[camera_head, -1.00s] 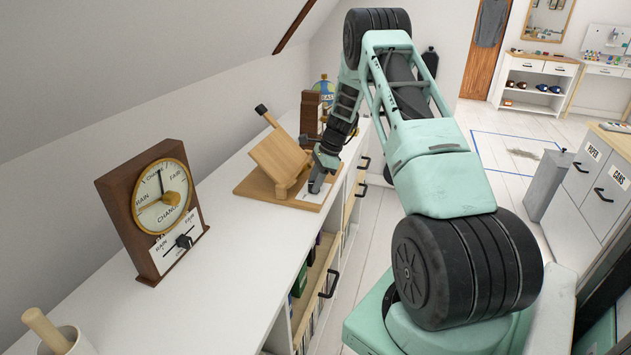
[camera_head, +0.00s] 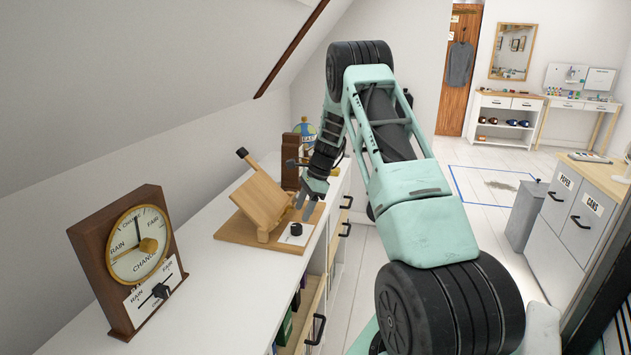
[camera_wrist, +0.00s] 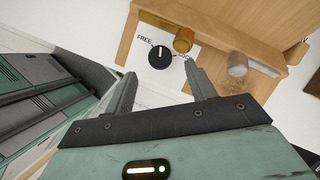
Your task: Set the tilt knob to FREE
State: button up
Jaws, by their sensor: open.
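The tilt knob (camera_head: 296,229) is a small black knob on a white label plate at the front right of the wooden stand's base. In the wrist view the knob (camera_wrist: 159,57) has a white mark pointing up the picture, between FREE at its upper left and a partly hidden LOCK word at its right. The wooden stand (camera_head: 262,200) has a tilted board. My gripper (camera_wrist: 160,72) is open and empty, its fingertips apart and just on the near side of the knob in the wrist view. In the head view my gripper (camera_head: 305,207) hangs above the knob, apart from it.
A brown barometer (camera_head: 128,262) stands on the white cabinet top (camera_head: 228,285) at the left. A globe (camera_head: 305,130) and a dark wooden object stand behind the wooden stand. The cabinet top between barometer and stand is clear.

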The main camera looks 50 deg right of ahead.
jog(key=v, duration=1.2)
jog(key=shift+b, duration=0.35)
jog(key=shift+f, duration=0.15)
